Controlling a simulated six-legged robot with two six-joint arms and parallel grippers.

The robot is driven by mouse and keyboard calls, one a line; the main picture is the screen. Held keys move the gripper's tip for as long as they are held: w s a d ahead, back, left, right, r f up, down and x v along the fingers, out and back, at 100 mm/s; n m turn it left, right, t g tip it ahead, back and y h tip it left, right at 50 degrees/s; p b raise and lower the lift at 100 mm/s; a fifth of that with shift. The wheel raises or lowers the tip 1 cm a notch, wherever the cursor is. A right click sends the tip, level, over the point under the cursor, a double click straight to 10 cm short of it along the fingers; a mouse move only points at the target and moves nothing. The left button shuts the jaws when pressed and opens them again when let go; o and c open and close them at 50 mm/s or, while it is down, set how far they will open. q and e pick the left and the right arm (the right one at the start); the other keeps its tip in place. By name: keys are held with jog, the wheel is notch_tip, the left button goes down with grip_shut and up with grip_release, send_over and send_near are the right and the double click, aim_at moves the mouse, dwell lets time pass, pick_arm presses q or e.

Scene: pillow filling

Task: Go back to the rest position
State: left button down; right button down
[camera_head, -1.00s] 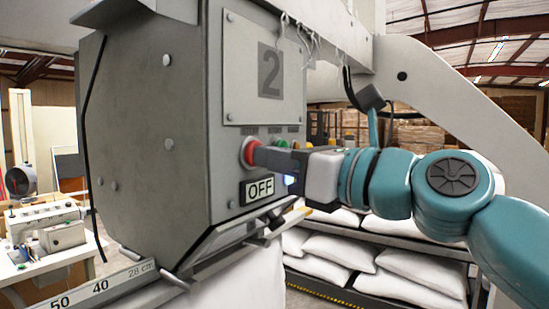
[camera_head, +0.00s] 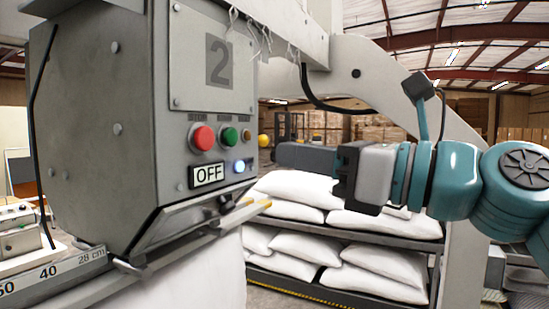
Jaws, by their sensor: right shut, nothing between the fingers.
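My right gripper (camera_head: 292,156) comes in from the right on its teal arm. It is shut and empty, and its fingertips point left toward the machine. It is apart from the grey filling machine (camera_head: 95,130), to the right of its button panel. The panel has a red button (camera_head: 202,138), a green button (camera_head: 229,137) and a small amber button (camera_head: 246,135). White fabric (camera_head: 200,275) hangs under the machine's outlet. My left gripper is not in view.
A rack (camera_head: 330,231) with several white pillows (camera_head: 375,262) stands behind my right arm. A curved grey machine frame (camera_head: 400,85) rises behind the arm. A ruler scale (camera_head: 55,270) runs along the lower left. A sewing machine (camera_head: 18,232) is partly visible at the left edge.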

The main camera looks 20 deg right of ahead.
jog(key=shift+s+d, duration=0.3)
jog(key=shift+s, duration=0.15)
jog(key=shift+w, duration=0.1)
